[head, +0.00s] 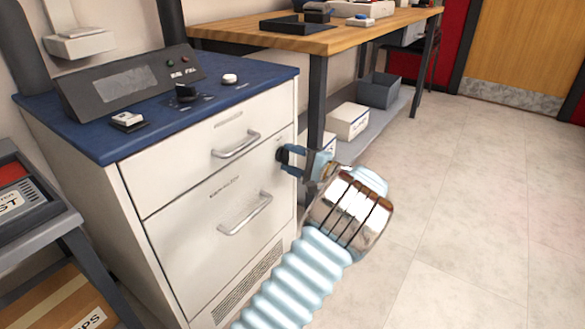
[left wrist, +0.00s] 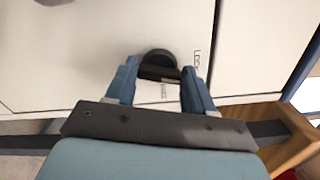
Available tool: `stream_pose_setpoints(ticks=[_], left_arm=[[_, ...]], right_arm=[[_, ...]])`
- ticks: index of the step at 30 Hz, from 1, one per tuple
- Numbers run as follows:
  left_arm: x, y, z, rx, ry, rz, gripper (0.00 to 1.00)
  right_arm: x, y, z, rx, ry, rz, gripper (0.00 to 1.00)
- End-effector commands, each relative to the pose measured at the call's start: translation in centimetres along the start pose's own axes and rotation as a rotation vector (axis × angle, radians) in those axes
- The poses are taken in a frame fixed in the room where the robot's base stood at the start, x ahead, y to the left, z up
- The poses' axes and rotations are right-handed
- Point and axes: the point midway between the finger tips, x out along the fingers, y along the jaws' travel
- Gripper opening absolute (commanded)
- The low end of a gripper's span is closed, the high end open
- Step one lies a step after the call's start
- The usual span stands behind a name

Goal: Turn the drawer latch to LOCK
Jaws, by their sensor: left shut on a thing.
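The drawer latch is a black round knob with a bar-like grip (left wrist: 158,70) on the pale cabinet front. In the left wrist view it sits between my two blue fingers, its bar lying nearly crosswise between them. A partly hidden label (left wrist: 196,60), apparently LOCK, is right of the knob; another small label (left wrist: 163,91) is below it. My left gripper (left wrist: 159,84) is shut on the latch. In the head view the left gripper (head: 300,162) is at the cabinet's right front edge, beside the upper drawer (head: 190,158); the fingers largely hide the latch there. My right gripper is not in view.
The cabinet has a blue top (head: 150,140) with a control panel (head: 130,82) and a black knob (head: 185,92). Both drawers look shut; the lower handle (head: 246,215) is below. A wooden workbench (head: 340,40) stands behind. The floor (head: 450,210) at right is clear.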

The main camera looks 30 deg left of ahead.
Motion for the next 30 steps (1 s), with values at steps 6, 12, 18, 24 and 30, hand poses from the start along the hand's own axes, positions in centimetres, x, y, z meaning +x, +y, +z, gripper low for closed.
stream_pose_setpoints(ticks=[6, 12, 18, 24, 30], left_arm=[[-0.1, 0.6, -0.2, -0.157, 0.002, 0.001, 0.23], [-0.1, 0.4, -0.2, -0.253, 0.003, 0.001, 0.23], [-0.1, 0.3, -0.1, -0.302, 0.002, 0.002, 0.23], [-0.1, 0.2, -0.1, -0.317, 0.002, 0.002, 0.23], [-0.1, 0.2, -0.1, -0.318, 0.002, 0.002, 0.23]], right_arm=[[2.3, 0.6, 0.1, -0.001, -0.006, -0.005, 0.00], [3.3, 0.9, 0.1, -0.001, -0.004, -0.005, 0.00], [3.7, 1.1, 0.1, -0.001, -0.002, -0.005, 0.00], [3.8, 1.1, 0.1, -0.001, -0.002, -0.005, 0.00], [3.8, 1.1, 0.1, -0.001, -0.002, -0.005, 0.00]])
